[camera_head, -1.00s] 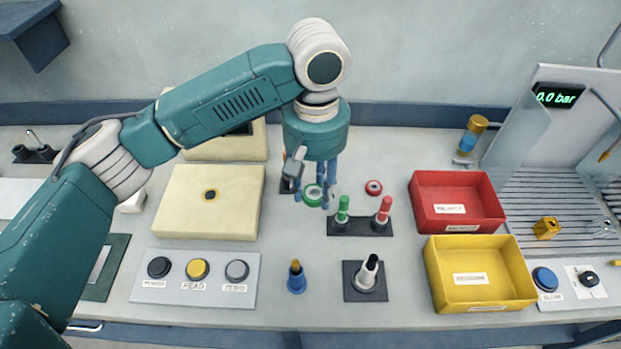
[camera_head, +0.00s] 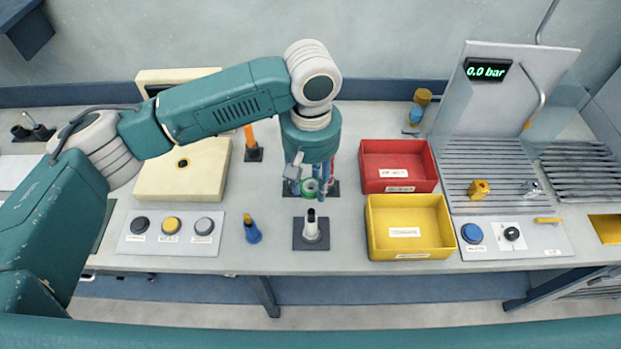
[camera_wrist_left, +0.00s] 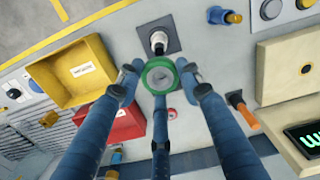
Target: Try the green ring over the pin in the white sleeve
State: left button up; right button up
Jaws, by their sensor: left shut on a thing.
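The green ring (camera_head: 309,188) is in my left gripper (camera_head: 312,187). In the left wrist view the green ring (camera_wrist_left: 158,76) is pinched between the fingers of my left gripper (camera_wrist_left: 159,78), its hole facing the camera. The white sleeve (camera_head: 312,230) stands upright on a dark square base, with a dark-tipped pin (camera_head: 311,214) in its top. The ring is behind the sleeve, apart from it in the picture. In the left wrist view the white sleeve (camera_wrist_left: 158,40) lies just beyond the ring. My right gripper is out of view.
A blue cone with a yellow top (camera_head: 252,232) stands left of the sleeve. A yellow bin (camera_head: 410,233) and a red bin (camera_head: 398,165) are to the right. An orange post (camera_head: 250,137) stands behind left. A red ring (camera_wrist_left: 171,113) lies near the gripper. A button panel (camera_head: 172,226) is front left.

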aim_at(311, 211)
pick_arm(q)
notch_tip(311, 211, down, 2)
jog(key=shift+s+d+f, duration=0.15)
notch_tip(311, 211, down, 3)
jog(key=shift+r, duration=0.2)
jog(key=shift+f, duration=0.75)
jog(key=shift+f+b, duration=0.3)
jog(key=shift+f, duration=0.6)
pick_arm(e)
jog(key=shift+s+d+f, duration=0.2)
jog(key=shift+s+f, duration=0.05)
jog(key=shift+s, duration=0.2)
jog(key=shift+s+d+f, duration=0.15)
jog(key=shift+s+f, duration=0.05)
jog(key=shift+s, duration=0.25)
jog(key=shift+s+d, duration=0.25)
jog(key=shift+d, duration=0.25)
